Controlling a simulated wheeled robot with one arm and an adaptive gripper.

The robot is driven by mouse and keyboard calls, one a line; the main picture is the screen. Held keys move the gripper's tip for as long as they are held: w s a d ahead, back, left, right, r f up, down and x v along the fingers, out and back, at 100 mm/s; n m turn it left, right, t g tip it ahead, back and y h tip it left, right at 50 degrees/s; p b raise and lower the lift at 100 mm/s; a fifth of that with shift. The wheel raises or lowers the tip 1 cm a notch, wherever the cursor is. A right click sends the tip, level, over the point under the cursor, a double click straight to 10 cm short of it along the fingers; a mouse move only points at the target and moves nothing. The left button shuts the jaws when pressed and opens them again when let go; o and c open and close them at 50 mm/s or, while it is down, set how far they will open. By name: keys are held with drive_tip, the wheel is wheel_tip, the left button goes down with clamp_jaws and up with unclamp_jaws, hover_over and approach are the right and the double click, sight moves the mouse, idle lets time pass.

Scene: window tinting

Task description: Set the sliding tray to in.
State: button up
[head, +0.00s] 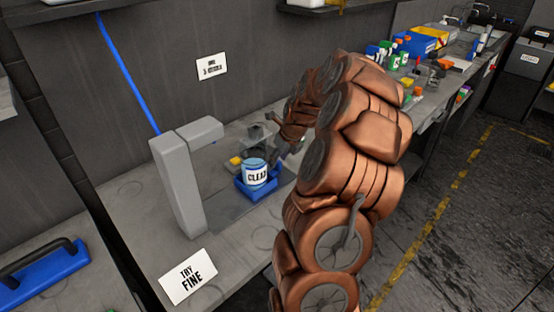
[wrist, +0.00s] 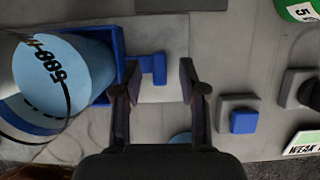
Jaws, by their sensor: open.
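The sliding tray (head: 262,193) is a small blue tray on a grey plate on the bench. A blue tab (wrist: 153,68), apparently the tray's handle, sticks out to the right. My gripper (wrist: 158,72) is open, its two fingers on either side of the tab. I cannot tell whether they touch it. In the head view my arm hides much of the gripper.
A grey post with a side arm (head: 180,180) stands left of the tray. A TRY FINE card (head: 188,277) lies in front. A blue button on a grey base (wrist: 243,121) sits right of my gripper. Bottles and bins crowd the bench farther right.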

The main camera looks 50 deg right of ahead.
drive_tip(key=shift+x, duration=1.1)
clamp_jaws()
